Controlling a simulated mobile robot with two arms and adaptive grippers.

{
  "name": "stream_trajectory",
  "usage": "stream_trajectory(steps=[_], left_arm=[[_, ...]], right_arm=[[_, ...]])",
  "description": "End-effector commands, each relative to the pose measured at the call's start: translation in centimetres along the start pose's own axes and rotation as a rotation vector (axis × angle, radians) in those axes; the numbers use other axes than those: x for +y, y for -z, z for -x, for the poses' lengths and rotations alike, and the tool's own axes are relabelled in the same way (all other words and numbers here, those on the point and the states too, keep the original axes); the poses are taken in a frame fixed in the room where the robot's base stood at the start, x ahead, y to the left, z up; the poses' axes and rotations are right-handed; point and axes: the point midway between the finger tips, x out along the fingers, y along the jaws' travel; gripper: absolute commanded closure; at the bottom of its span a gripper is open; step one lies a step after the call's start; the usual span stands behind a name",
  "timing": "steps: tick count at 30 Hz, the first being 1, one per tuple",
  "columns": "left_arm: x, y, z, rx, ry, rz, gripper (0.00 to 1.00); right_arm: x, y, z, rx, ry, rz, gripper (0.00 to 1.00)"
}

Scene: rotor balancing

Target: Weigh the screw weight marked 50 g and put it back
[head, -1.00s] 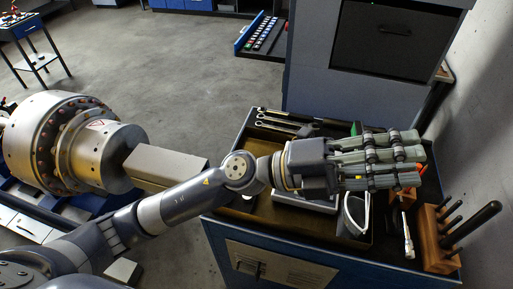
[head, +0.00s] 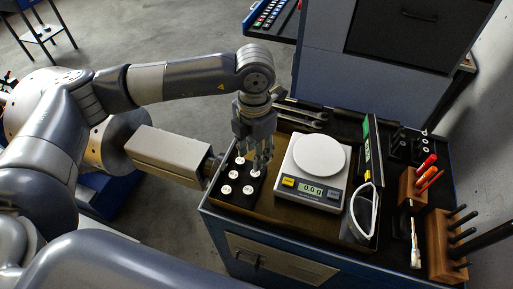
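My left gripper (head: 256,165) hangs fingers down over the black block of screw weights (head: 220,200). Its fingers look spread apart, with nothing visible held between them. Several round silver-topped weights (head: 248,189) stand in rows in the block. The fingers partly cover the far right of the block, and I cannot tell if they touch a weight there. The marks are too small to read, so I cannot tell which is 50 g. My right gripper is not in view.
Wrenches (head: 302,115) lie behind the scale. Safety glasses (head: 364,212) and an upright panel with a green patch stand to its right. Wooden holders (head: 440,240) with tools fill the bench's right side. A grey rectangular beam (head: 168,155) reaches close to the block's left side.

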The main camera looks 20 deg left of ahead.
Motion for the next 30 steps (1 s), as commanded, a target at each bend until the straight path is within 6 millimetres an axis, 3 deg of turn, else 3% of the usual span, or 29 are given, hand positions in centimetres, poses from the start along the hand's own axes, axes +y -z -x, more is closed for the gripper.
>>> stream_trajectory(steps=[11,18,30], left_arm=[[-0.2,0.1,-4.1,0.002,0.005,-0.002,0.63],[-0.2,0.0,-7.3,-0.001,0.006,-0.003,0.63],[-0.2,0.0,-7.7,-0.001,0.006,-0.003,0.63]], right_arm=[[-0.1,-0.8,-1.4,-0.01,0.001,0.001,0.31],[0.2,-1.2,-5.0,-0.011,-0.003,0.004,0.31],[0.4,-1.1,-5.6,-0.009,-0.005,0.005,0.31]])
